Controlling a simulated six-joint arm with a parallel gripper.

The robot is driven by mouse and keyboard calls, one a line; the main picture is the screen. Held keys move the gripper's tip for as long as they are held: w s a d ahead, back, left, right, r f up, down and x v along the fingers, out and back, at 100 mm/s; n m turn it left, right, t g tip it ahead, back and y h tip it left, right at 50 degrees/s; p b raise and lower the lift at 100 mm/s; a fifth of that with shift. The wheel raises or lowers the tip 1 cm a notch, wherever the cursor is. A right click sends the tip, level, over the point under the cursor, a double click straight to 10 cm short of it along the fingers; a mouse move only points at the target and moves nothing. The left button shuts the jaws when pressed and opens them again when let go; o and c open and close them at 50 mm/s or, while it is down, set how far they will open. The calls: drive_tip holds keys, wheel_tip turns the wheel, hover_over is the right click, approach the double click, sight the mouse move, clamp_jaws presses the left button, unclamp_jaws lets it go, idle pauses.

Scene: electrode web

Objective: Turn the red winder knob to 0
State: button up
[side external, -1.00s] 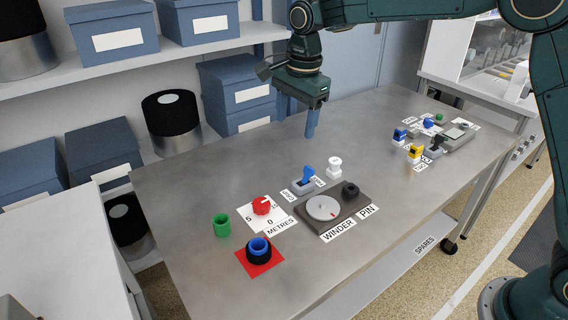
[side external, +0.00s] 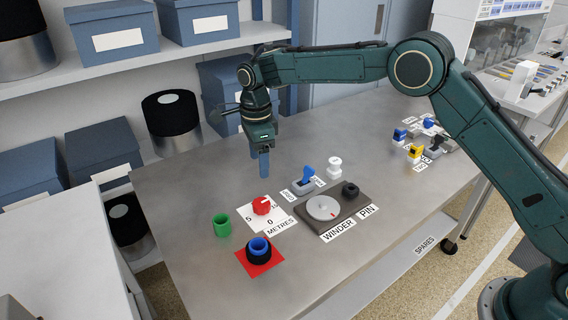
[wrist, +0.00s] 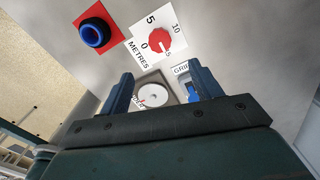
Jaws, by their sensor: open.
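The red knob (side external: 262,205) stands on a white dial card (side external: 247,217) printed with numbers and METRES. In the wrist view the red knob (wrist: 158,44) shows a pale pointer line on its lower right part, towards the "15" mark and away from the 0. My gripper (side external: 264,172) hangs fingers down above the table, just behind and above the knob, apart from it. In the wrist view its two fingers (wrist: 164,85) stand well apart with nothing between them. The fingertips touch nothing.
A winder plate with a pale disc (side external: 323,208) and black knob lies right of the dial. A blue-handled switch (side external: 307,175) and white piece (side external: 334,165) stand behind it. The table's back left is clear.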

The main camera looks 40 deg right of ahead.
sight(262, 202)
wheel_tip(262, 202, down, 14)
drive_tip(key=shift+r, duration=0.2)
idle(0.5)
drive_tip(key=c, duration=1)
